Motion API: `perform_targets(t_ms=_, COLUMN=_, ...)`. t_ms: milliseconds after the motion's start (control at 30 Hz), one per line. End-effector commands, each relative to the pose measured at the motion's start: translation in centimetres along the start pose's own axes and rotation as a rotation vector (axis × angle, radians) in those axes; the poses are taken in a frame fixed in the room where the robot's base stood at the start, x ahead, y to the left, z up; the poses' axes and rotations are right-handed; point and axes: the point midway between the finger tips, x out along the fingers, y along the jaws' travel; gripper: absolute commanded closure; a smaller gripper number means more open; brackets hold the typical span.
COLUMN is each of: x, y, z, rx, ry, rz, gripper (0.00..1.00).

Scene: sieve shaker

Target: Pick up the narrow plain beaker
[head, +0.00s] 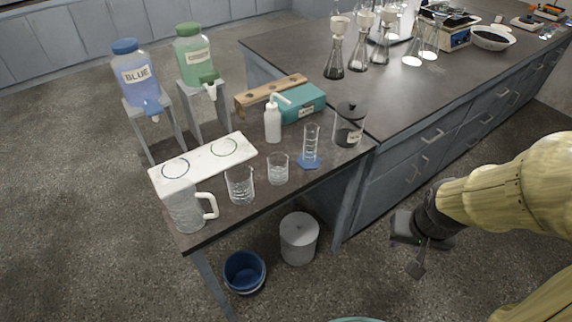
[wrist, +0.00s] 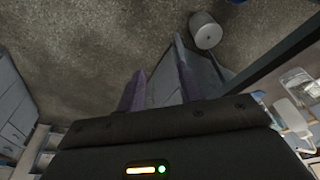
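Two clear glass beakers stand upright on the dark bench top in the head view. The one on the right (head: 278,169) looks a little narrower than the one on the left (head: 240,186). I cannot tell for sure which is plain. A clear jug with a white handle (head: 186,212) stands left of them, and a measuring cylinder with a blue base (head: 310,150) stands right of them. My gripper (head: 419,262) is off the bench at the right, well apart from the glassware. In the wrist view its two fingers (wrist: 158,65) are apart with nothing between them.
A white board with two rings (head: 203,163), a wash bottle (head: 272,124), a teal box (head: 303,103) and a lidded jar (head: 349,125) crowd the bench. A blue bucket (head: 245,271) and a grey bin (head: 299,239) stand on the floor before it.

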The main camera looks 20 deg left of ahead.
Motion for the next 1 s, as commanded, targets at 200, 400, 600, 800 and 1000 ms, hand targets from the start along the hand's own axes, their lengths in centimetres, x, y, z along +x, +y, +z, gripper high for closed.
perform_targets(t_ms=200, x=0.0, y=0.0, z=0.0, rx=0.0, ry=0.0, rz=0.0, gripper=0.58)
perform_targets(t_ms=400, x=0.9, y=-1.0, z=-1.1, rx=0.002, ry=0.031, rz=-0.012, gripper=0.25)
perform_targets(t_ms=600, x=4.1, y=-4.4, z=-4.6, rx=0.023, ry=0.157, rz=-0.046, gripper=0.25)
perform_targets(t_ms=800, x=7.8, y=-8.7, z=-8.0, rx=0.052, ry=0.333, rz=-0.071, gripper=0.25)
perform_targets(t_ms=1000, x=10.5, y=-12.7, z=-9.8, rx=0.054, ry=0.524, rz=-0.088, gripper=0.25)
